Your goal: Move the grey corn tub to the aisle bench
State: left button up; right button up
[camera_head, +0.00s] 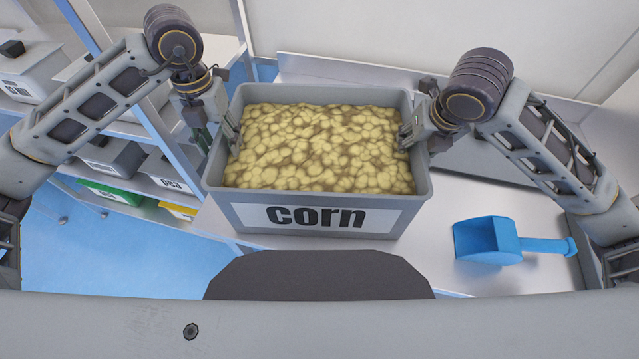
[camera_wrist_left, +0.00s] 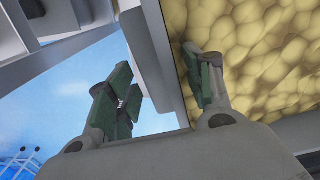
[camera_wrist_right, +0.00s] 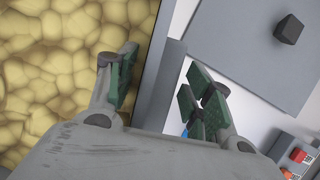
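The grey corn tub (camera_head: 240,212), full of yellow pieces, stands upright in the middle of the head view, with a "corn" label on its front. My left gripper (camera_head: 224,130) straddles its left wall. In the left wrist view, one finger is inside and one outside, with a gap showing beside the outer finger (camera_wrist_left: 125,100). My right gripper (camera_head: 420,130) straddles the right wall the same way. In the right wrist view, a gap shows beside the outer finger (camera_wrist_right: 203,100). Both look open around the rim. The tub's underside is hidden.
A white bench top (camera_head: 440,245) lies under and right of the tub, with a blue scoop (camera_head: 490,240) on it. A shelf rack (camera_head: 150,184) with several labelled tubs stands at the left. Blue floor (camera_head: 110,250) is clear at the lower left.

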jog(key=shift+w, duration=0.1)
pick_arm(q)
notch_tip(320, 180, up, 12)
pick_arm(e)
jog(key=shift+a, duration=0.1)
dwell(1.3)
dwell(0.5)
jog(key=shift+v, duration=5.65)
jog(key=shift+r, duration=0.25)
pick_arm(q)
jog(key=shift+f, duration=0.1)
